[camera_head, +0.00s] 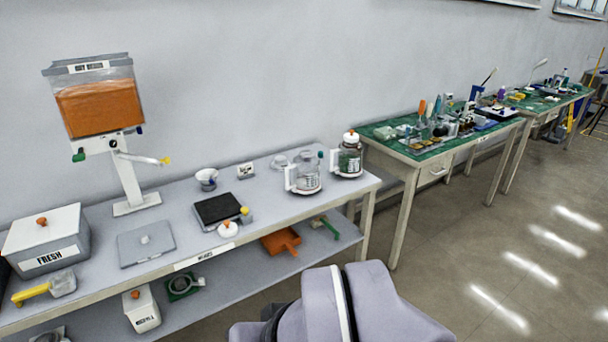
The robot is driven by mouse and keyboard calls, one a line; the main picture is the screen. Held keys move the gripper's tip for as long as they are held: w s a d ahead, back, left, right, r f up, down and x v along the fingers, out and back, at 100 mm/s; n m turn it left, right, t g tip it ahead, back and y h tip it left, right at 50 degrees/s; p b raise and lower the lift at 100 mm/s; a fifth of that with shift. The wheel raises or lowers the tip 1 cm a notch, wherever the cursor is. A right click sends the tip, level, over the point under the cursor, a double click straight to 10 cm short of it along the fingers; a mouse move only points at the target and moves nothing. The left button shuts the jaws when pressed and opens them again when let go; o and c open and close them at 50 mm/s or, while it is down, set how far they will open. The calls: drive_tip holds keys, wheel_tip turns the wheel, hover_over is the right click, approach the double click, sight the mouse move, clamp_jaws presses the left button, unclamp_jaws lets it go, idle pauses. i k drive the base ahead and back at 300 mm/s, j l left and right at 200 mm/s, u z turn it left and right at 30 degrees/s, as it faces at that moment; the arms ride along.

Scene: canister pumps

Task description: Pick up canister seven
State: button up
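Two clear canisters with white handles and white label patches stand at the right end of the grey bench. The rear canister (349,160) has a white lid with an orange knob and looks dark inside. The front canister (306,180) looks open at the top, and a teal-tipped piece rises at its right side. Their labels are too small to read, so I cannot tell which is number seven. A part of my own arm shows at the bottom centre, in front of the bench. My gripper is not in view.
The grey bench (265,219) also carries a hopper with orange contents (99,109), a black scale (216,209), a white lid with an orange knob (228,229) and a box marked FRESH (45,240). A green-topped table (402,152) stands beyond. The floor at right is clear.

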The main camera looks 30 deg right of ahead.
sight(306, 165)
drive_tip(key=i+l+z, duration=0.25)
drive_tip(key=i+z, duration=0.15)
drive_tip(key=i, duration=0.3)
drive_tip(key=i+z, duration=0.4)
drive_tip(key=i, duration=0.3)
drive_tip(key=i+j+z, duration=0.15)
drive_tip(key=i+z, duration=0.25)
drive_tip(key=i, duration=0.3)
